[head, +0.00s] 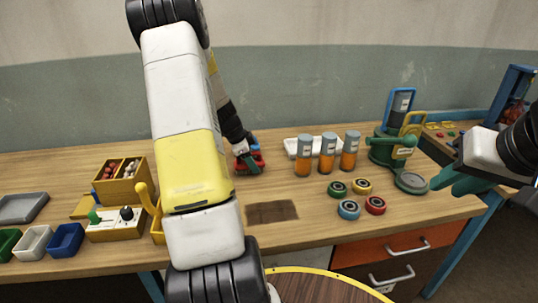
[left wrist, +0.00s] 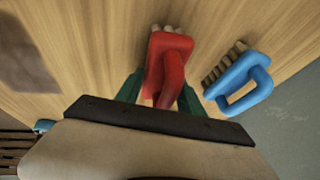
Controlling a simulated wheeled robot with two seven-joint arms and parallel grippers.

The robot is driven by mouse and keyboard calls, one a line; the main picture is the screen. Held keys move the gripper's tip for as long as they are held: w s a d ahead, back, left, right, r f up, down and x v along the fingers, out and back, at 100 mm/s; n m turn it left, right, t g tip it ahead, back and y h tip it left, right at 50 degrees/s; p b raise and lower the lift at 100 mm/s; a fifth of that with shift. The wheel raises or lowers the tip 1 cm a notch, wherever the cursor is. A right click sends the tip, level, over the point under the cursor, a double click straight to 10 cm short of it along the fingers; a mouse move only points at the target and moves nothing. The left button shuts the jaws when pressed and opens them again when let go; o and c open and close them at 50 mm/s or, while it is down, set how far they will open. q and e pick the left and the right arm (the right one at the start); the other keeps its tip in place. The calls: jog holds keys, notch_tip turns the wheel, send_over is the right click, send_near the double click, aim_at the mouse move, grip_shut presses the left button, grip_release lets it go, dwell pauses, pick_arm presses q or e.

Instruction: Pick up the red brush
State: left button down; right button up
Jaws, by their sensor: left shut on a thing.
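The red brush (left wrist: 168,58) has pale bristles and a looped handle. My left gripper (left wrist: 160,92) has its green fingers on both sides of the handle and is shut on it. In the head view the red brush (head: 257,164) is partly hidden by my left gripper (head: 247,164), at or close to the table top; I cannot tell whether it touches. A blue brush (left wrist: 240,83) lies just beside it, apart from the fingers. My right gripper (head: 455,183) is at the right, by the table's front edge; its finger gap is not clear.
Several orange-filled jars (head: 328,154) stand right of the brushes, before a white tray (head: 297,146). Coloured rings (head: 349,209) and a green device (head: 382,152) are further right. Wooden box (head: 121,187) and small bins (head: 66,241) are at left. A dark patch (head: 272,212) marks bare wood.

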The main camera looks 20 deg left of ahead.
pick_arm(q)
jog(key=shift+r, duration=0.75)
notch_tip(320, 180, up, 2)
jog(key=shift+r, duration=0.1)
jog(key=s+d, duration=0.3)
jog(key=s, duration=0.1)
jog(key=s+d, duration=0.4)
jog(key=s+d+r, duration=0.1)
jog(key=s+d, duration=0.2)
jog(key=s, duration=0.1)
jog(key=shift+s+d+r, duration=0.1)
jog(key=shift+d, duration=0.1)
jog(key=c, duration=1.5)
grip_release()
grip_shut()
